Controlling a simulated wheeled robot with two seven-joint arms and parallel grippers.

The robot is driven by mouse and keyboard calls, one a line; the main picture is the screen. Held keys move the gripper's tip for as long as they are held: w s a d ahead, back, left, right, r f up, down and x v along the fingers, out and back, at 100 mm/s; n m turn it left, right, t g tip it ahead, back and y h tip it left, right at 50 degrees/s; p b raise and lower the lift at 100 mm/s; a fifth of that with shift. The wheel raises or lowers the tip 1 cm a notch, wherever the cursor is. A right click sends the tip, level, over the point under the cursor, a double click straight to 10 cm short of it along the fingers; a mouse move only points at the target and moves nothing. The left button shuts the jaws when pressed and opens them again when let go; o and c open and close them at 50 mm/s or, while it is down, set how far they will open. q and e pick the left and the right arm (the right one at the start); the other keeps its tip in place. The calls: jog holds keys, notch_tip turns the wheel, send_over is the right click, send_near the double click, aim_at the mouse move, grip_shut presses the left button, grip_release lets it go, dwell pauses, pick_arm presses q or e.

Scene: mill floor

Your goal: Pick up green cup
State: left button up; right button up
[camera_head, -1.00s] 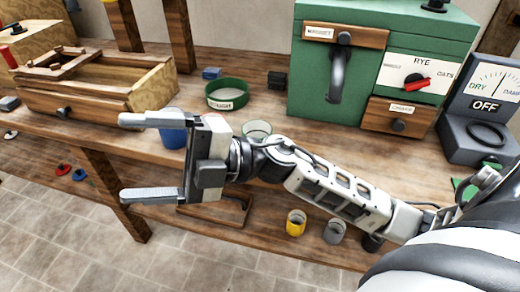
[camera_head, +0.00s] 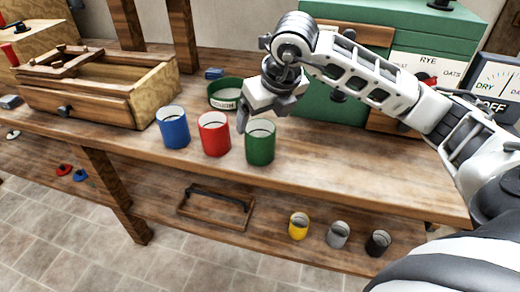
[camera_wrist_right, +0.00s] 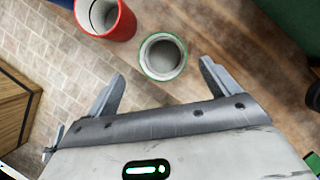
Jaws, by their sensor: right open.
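The green cup (camera_head: 260,148) stands upright near the front edge of the bench, right of the red cup (camera_head: 214,137) and the blue cup (camera_head: 173,130). My right gripper (camera_head: 257,116) is above and just behind the green cup in the head view, with one finger partly hidden. In the right wrist view, its two fingers (camera_wrist_right: 162,72) are spread apart and the green cup (camera_wrist_right: 163,76) shows from above, between and slightly beyond the tips. Nothing is held. The red cup (camera_wrist_right: 106,22) is at upper left there. My left gripper is out of view.
A green-rimmed round container (camera_head: 222,104) stands behind the cups. A wooden drawer box (camera_head: 100,90) is at left and a green machine (camera_head: 335,108) behind my right arm. Yellow (camera_head: 299,229), grey (camera_head: 338,236) and black (camera_head: 377,244) cups stand on the lower shelf.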

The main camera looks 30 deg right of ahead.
aim_at(258, 132)
jog(key=x, duration=0.8)
jog(key=shift+w+d, duration=0.2)
jog(key=shift+w, duration=0.05)
jog(key=shift+r, duration=0.1)
jog(key=c, duration=1.2)
